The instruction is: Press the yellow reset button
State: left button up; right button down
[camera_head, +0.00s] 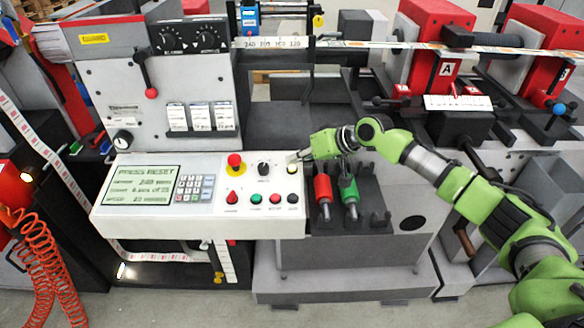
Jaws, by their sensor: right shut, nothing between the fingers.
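The yellow reset button (292,169) is a small pale yellow cap at the upper right of the white control panel (140,221). My right gripper (294,157) comes in from the right, its green body over the panel's right edge. It is shut and empty, its fingertips just behind the button in the picture. I cannot tell whether they touch it. The panel's screen (143,185) reads "PRESS RESET". My left gripper is not in view.
A red mushroom button (235,160) and a black knob (264,168) sit left of the yellow button, with a row of smaller buttons below. A dark holder with a red-handled tool (323,188) and a green-handled tool (349,189) stands right of the panel, below my right arm.

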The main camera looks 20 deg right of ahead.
jog(key=shift+f, duration=0.1)
dwell(0.7)
jog(key=shift+f, duration=0.3)
jog(key=shift+w+f+b, duration=0.1)
jog(key=shift+f+b, duration=0.25)
jog(key=shift+f, duration=0.2)
dwell(0.9)
jog(key=shift+r+p, duration=0.95)
jog(key=shift+p, duration=0.1)
jog(key=r+p, duration=0.2)
jog(key=s+r+p, duration=0.1)
jog(key=r+p, duration=0.2)
jog(key=shift+a, duration=0.1)
